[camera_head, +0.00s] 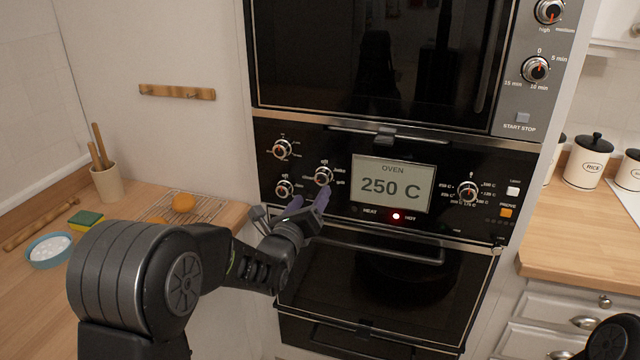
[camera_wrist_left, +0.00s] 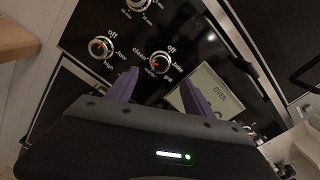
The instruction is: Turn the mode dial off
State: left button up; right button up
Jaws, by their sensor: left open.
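The mode dial (camera_head: 323,176) is a silver-rimmed round knob on the black oven panel, left of the display. Labels "off", "clean" and "bake" are around it in the left wrist view, where the dial (camera_wrist_left: 160,63) shows above and between my fingers. It has a reddish mark, but I cannot tell exactly where it points. My left gripper (camera_head: 308,199) is open, its purple fingers just below the dial and apart from it. The two fingers (camera_wrist_left: 160,84) also show spread and empty in the left wrist view. My right gripper is not in view.
Two more knobs (camera_head: 281,149) (camera_head: 285,188) sit left of the dial. The lower oven's handle (camera_head: 385,250) runs below the panel.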

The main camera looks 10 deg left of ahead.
aim_at(322, 181)
pick_arm(q)
jog(key=w+p, duration=0.1)
jog(key=w, duration=0.2)
jog(key=w+p, duration=0.1)
jog(key=w, duration=0.3)
jog(key=shift+d, duration=0.2)
jog(key=shift+w, duration=0.4)
jog(key=shift+c, duration=0.2)
grip_shut()
